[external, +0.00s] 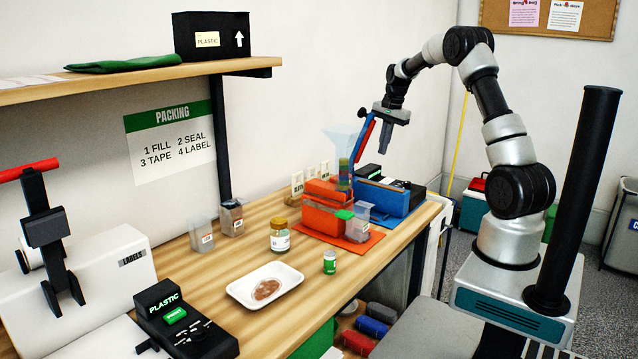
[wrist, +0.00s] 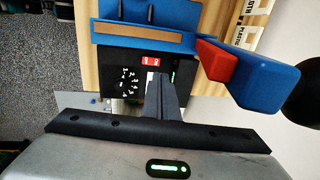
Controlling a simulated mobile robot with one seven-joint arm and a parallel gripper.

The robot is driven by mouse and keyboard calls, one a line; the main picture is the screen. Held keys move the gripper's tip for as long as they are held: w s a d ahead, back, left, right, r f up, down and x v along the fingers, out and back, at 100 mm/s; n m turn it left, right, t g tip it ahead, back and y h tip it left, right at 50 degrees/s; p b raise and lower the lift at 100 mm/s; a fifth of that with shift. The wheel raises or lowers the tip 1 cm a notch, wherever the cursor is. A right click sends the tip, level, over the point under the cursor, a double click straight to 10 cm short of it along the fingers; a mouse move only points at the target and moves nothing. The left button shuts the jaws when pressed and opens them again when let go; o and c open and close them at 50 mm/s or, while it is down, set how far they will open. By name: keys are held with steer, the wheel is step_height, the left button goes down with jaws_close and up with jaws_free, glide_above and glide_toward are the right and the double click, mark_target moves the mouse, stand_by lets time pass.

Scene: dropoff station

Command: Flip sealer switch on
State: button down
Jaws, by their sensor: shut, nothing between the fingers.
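The blue sealer (external: 383,198) stands at the far right end of the bench, with its blue lever arm (external: 359,142) raised. Its black control box (wrist: 125,82) shows in the wrist view, with a white-marked dial (wrist: 130,83) and a small red part with white marks (wrist: 151,61), which looks like the switch. Its setting cannot be read. My gripper (external: 382,150) points down over the sealer in the external view. In the wrist view the dark fingers (wrist: 156,76) are shut and empty, their tips close to the red part. They partly hide the box; contact cannot be told.
The raised lever's red and blue end (wrist: 245,75) is close to the right of my fingers. An orange unit (external: 318,210) with a clear funnel (external: 345,143) stands beside the sealer.

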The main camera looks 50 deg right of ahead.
steer(key=f, duration=0.4)
steer(key=w+f, duration=0.1)
steer(key=f, duration=0.2)
steer(key=w+f, duration=0.1)
steer(key=f, duration=0.3)
steer(key=shift+f, duration=0.35)
steer(key=shift+w+f, duration=0.15)
steer(key=shift+f, duration=0.2)
steer(key=shift+s+r, duration=0.25)
steer(key=shift+s, duration=0.45)
